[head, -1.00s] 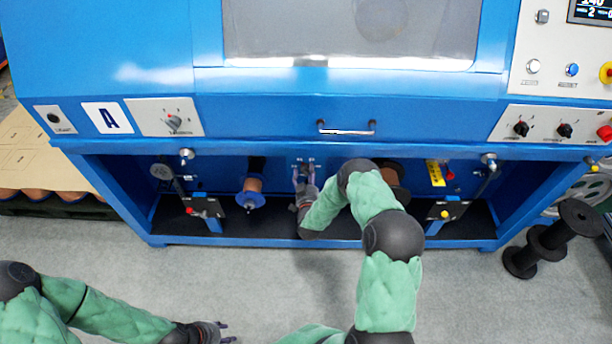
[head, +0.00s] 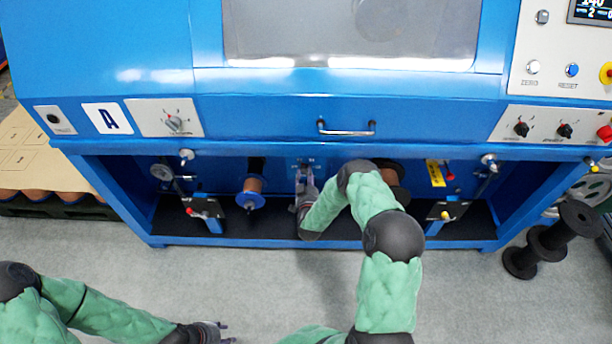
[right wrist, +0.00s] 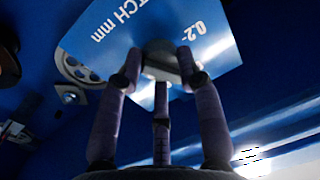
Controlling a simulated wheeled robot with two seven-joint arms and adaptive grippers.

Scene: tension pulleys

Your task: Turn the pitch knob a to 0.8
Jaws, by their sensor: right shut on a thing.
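In the head view my right gripper (head: 303,184) reaches into the lower bay of the blue machine, in front of the small plate (head: 305,163), and covers the knob. My left gripper (head: 214,331) is low at the left, over the grey floor, well away from the machine; its fingers look apart.
A blue spool (head: 251,193) hangs left of my right gripper, and a brown spool (head: 391,172) is partly behind my right arm. The bay's upper edge (head: 240,149) runs above the gripper. Black spools (head: 547,240) stand on the floor at the right. The front floor is clear.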

